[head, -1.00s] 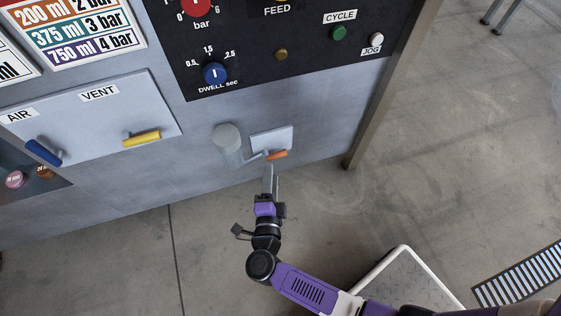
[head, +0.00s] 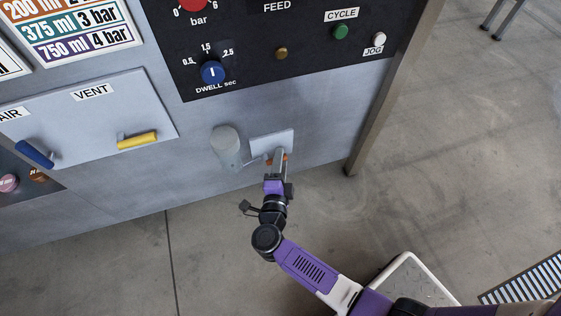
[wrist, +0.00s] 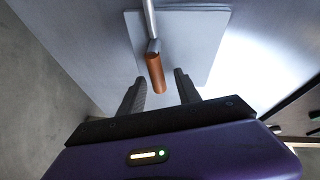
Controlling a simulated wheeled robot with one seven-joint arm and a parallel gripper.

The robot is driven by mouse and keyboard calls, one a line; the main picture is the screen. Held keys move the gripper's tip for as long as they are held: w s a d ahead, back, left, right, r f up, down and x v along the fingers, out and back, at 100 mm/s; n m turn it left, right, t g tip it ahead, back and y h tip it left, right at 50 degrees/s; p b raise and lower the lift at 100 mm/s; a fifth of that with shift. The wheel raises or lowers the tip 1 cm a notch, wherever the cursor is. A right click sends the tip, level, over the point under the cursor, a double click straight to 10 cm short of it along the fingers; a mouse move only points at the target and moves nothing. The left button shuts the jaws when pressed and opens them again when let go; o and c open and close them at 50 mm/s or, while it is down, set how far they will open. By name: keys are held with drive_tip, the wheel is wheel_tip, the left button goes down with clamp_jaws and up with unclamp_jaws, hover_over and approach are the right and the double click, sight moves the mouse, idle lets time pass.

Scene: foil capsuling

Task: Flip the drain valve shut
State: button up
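The drain valve's orange handle (wrist: 156,74) sits on the end of a thin metal lever in front of a pale plate (wrist: 190,48) on the machine's lower front. In the head view, most of the orange handle (head: 270,162) is hidden behind my fingers. My gripper (wrist: 159,82) is open. In the wrist view its two dark fingers stand apart, with the tip of the handle just ahead of and partly between them. In the head view, my gripper (head: 279,153) is over the handle in front of the plate. Contact with the handle cannot be told.
A yellow vent handle (head: 138,140) and a blue air handle (head: 36,153) are farther left. The control panel (head: 250,75) is above. The machine's right leg (head: 362,148) is to the right; open floor lies below.

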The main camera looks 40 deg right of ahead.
drive_tip(key=shift+c, duration=0.4)
clamp_jaws()
drive_tip(key=shift+f+m+y+p, duration=0.4)
drive_tip(key=shift+m+p, duration=0.3)
drive_tip(key=shift+p, duration=0.25)
drive_tip(key=shift+o, duration=0.4)
unclamp_jaws()
